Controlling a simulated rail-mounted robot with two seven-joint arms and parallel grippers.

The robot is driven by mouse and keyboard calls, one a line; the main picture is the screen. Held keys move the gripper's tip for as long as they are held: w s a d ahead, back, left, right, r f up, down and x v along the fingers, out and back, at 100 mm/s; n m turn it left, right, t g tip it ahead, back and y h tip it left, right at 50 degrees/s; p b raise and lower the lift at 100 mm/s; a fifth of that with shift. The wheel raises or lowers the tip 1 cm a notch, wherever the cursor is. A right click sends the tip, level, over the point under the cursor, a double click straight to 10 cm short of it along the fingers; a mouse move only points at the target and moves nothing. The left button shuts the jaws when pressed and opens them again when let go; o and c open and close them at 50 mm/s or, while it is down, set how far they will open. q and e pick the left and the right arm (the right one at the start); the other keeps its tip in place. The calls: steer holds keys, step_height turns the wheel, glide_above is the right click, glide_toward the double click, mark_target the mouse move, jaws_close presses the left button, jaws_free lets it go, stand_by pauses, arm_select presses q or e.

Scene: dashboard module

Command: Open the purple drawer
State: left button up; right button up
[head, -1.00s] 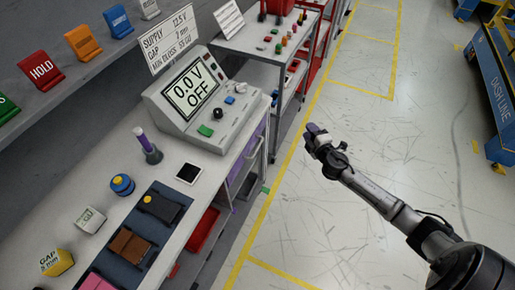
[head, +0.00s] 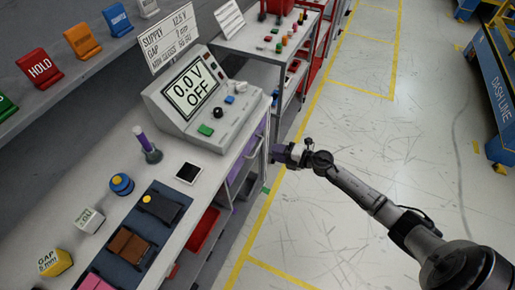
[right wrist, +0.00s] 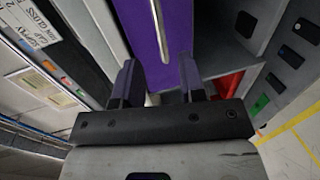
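The purple drawer (head: 261,131) sits under the right end of the grey bench and shows nearly edge-on in the head view. In the right wrist view its purple front (right wrist: 138,28) and long silver bar handle (right wrist: 160,30) show up close. My right gripper (head: 278,153) is beside the drawer front, over the aisle side. In the right wrist view my right gripper (right wrist: 158,72) is open, with the handle lined up between its fingers. The handle appears beyond the fingertips; contact cannot be told. The drawer looks closed. My left gripper is not in view.
The bench (head: 210,160) carries a display unit (head: 200,95) reading OFF, a blue mat and small items. A red bin (head: 203,232) is on the shelf below. A second cart (head: 262,45) stands behind.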

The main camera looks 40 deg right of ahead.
mark_target(257, 148)
steer(key=b+x, duration=0.1)
steer(key=x, duration=0.7)
steer(key=shift+w+a+b, duration=0.1)
steer(key=shift+w+b, duration=0.2)
jaws_close()
